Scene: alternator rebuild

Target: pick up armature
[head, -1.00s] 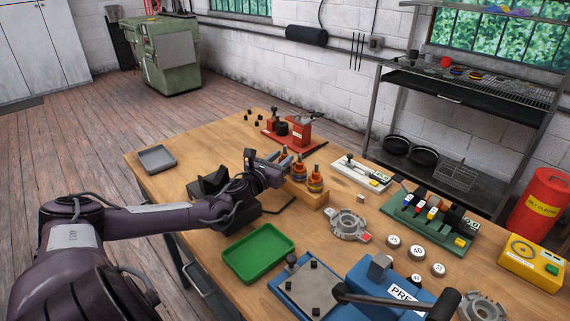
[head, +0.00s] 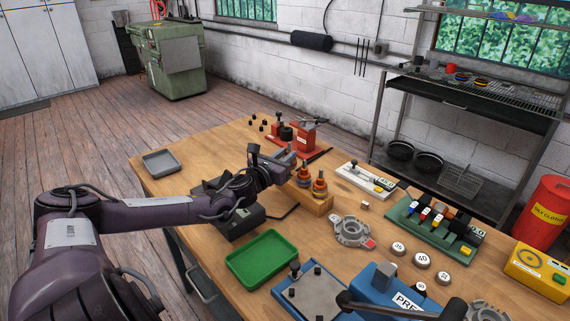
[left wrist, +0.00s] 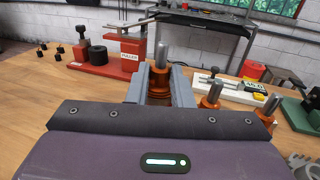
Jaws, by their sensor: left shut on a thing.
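Several armatures with orange-copper windings and steel shafts are at the wooden block (head: 318,206) on the bench. Two stand upright in it, one in the middle (head: 303,177) and one at the near end (head: 319,188). My left gripper (head: 280,163) is at the block's far left end, shut on another armature (left wrist: 160,78), which shows upright between the fingers in the left wrist view. In the head view the gripper mostly hides this armature, and I cannot tell if its lower end is clear of the block. My right gripper is not in view.
A red puller (head: 307,137) stands behind the block. A white tool board (head: 366,179) and a grey housing (head: 351,231) lie to its right. A green tray (head: 262,257) and a blue press (head: 385,290) are in front.

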